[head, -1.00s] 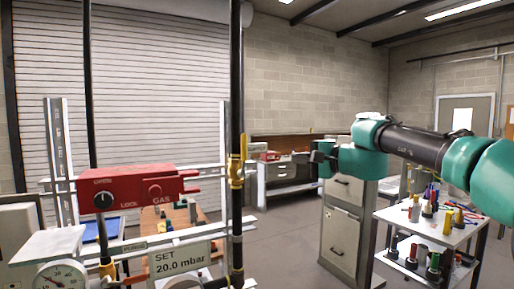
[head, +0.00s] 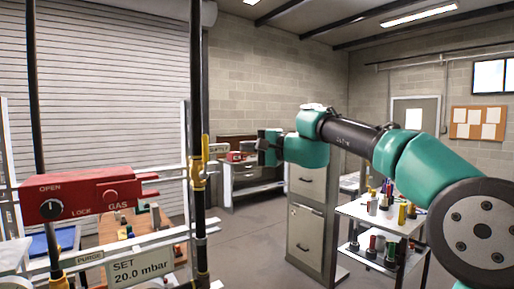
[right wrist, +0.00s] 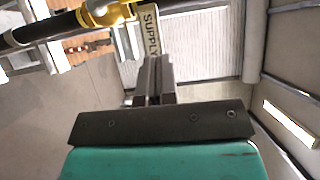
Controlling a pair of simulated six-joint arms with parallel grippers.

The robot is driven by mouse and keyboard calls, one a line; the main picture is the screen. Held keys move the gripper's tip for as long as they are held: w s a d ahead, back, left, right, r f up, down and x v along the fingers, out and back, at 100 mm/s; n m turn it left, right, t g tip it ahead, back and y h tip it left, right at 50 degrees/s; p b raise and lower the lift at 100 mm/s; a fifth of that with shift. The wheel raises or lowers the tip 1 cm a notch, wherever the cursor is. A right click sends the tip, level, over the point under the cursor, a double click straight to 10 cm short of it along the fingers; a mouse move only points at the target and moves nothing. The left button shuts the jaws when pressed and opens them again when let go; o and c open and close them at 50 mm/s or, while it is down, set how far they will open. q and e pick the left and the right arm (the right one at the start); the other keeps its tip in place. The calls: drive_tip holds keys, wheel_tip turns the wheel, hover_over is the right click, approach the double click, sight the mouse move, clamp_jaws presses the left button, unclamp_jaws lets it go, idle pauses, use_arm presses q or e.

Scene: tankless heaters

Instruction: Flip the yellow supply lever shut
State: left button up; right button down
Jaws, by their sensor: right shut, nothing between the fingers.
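The yellow supply lever (head: 205,147) points up along the black vertical pipe (head: 197,80), on a brass-yellow valve body (head: 198,175). In the right wrist view the yellow valve (right wrist: 105,14) is cut by the top edge, beside a tag reading SUPPLY (right wrist: 150,32). My right gripper (head: 260,147) is to the right of the lever, at about its height, apart from it in the picture. Its fingers (right wrist: 153,80) are together and empty, below the tag in the wrist view. My left gripper is out of view.
A red gas control box (head: 85,193) with a knob and a "SET 20.0 mbar" sign (head: 140,268) are left of the pipe. A grey cabinet (head: 306,230) and a cart (head: 380,217) with bottles stand behind my right arm. The floor between pipe and cabinet is clear.

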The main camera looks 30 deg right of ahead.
sight(205, 157)
drive_tip(key=w+a, duration=0.4)
drive_tip(key=a, duration=0.3)
drive_tip(key=shift+w, duration=0.35)
drive_tip(key=shift+a+n, duration=0.25)
drive_tip(key=shift+n, duration=0.05)
